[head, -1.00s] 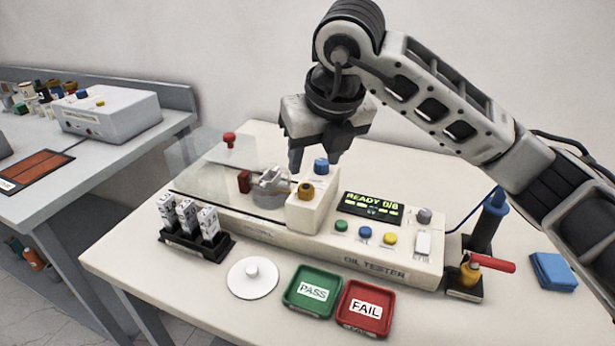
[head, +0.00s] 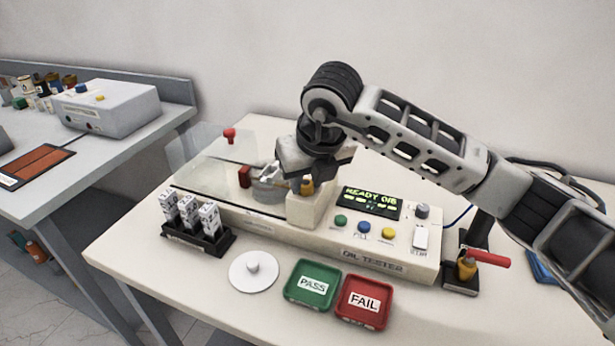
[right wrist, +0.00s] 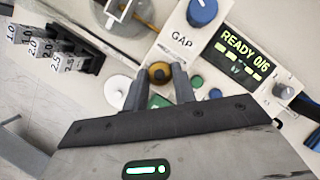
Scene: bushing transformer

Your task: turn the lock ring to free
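The brass-coloured lock ring (head: 307,186) sits on the cream block of the oil tester (head: 375,262). In the right wrist view the ring (right wrist: 159,73) shows between the two fingertips of my right gripper (right wrist: 158,78). The fingers stand apart, with a small gap visible on each side of the ring. In the head view my right gripper (head: 312,176) is over the block and its fingers are largely hidden. The blue GAP knob (right wrist: 202,12) shows beyond the ring in the wrist view; my gripper hides it in the head view. My left gripper is not in view.
A clear cover (head: 205,145) and the metal test cell (head: 268,190) lie left of the block. The display (head: 371,203) reads READY. A gauge rack (head: 192,240), white disc (head: 253,271), green PASS tray (head: 311,286) and red FAIL tray (head: 364,301) stand in front.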

